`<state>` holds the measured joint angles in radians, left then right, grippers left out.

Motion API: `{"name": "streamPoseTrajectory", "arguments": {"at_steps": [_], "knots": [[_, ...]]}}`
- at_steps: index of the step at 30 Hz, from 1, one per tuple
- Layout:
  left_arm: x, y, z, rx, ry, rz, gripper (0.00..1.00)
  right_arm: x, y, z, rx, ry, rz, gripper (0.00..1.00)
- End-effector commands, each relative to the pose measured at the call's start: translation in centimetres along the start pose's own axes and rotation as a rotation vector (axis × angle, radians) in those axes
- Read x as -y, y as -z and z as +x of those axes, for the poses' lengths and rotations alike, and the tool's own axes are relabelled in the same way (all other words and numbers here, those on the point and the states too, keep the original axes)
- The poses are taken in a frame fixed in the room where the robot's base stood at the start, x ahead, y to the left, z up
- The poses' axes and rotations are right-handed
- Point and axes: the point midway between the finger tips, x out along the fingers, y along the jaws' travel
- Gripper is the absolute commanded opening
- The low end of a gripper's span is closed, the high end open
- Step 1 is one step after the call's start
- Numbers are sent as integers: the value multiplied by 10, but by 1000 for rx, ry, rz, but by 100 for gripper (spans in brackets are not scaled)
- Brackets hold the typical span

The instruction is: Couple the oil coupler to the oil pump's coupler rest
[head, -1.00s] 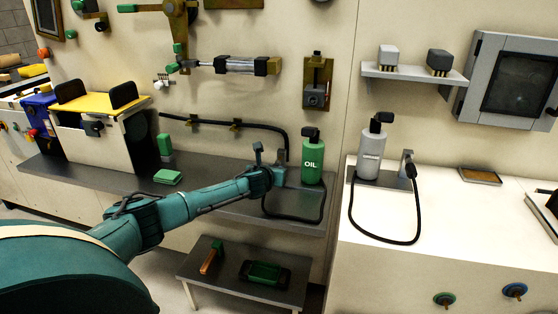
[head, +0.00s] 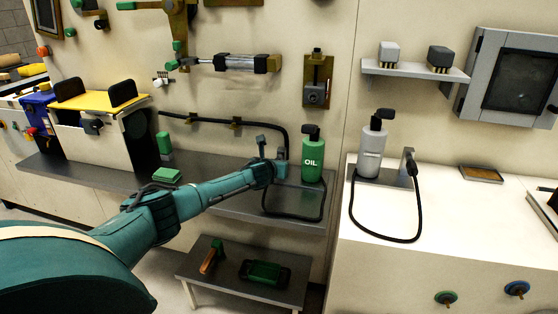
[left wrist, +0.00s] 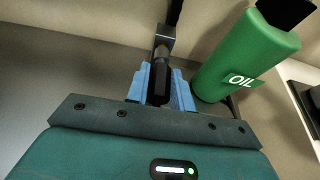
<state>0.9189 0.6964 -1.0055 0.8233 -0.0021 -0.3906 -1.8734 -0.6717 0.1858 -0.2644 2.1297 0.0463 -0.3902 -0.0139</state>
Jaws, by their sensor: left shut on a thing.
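The oil pump is a green bottle marked OIL (head: 313,160) with a dark top, standing on the grey shelf. It also shows at the upper right of the left wrist view (left wrist: 245,55). My left gripper (head: 280,165) is just left of the bottle. In the left wrist view its blue fingers (left wrist: 160,88) are shut on the black oil coupler (left wrist: 159,75). The coupler's far end meets or nearly meets a grey block (left wrist: 165,36), which may be the coupler rest. I cannot tell whether it is seated. My right gripper is not in view.
A black hose (head: 310,219) loops over the shelf's front edge below the bottle. Another hose (head: 260,127) runs along the wall down behind my gripper. A grey pump bottle (head: 371,152) stands on the white counter at right. A low table (head: 225,285) is below.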

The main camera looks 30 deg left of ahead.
Motion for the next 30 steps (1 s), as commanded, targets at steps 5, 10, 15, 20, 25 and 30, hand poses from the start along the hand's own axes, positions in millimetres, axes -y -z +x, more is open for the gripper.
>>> {"name": "streamPoseTrajectory", "arguments": {"at_steps": [5, 10, 15, 20, 25, 30], "knots": [[0, -1, 0, 1, 0, 0, 0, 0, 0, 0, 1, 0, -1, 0], [0, -1, 0, 1, 0, 0, 37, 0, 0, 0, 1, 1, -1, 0], [0, 0, 0, 0, 0, 0, 49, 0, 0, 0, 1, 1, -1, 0], [0, 0, 0, 0, -1, 0, 49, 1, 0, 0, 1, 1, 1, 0], [0, 0, -4, -1, 1, 1, 49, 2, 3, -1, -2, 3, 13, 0], [-1, 0, -19, -2, 1, 3, 49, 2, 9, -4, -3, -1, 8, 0]]}}
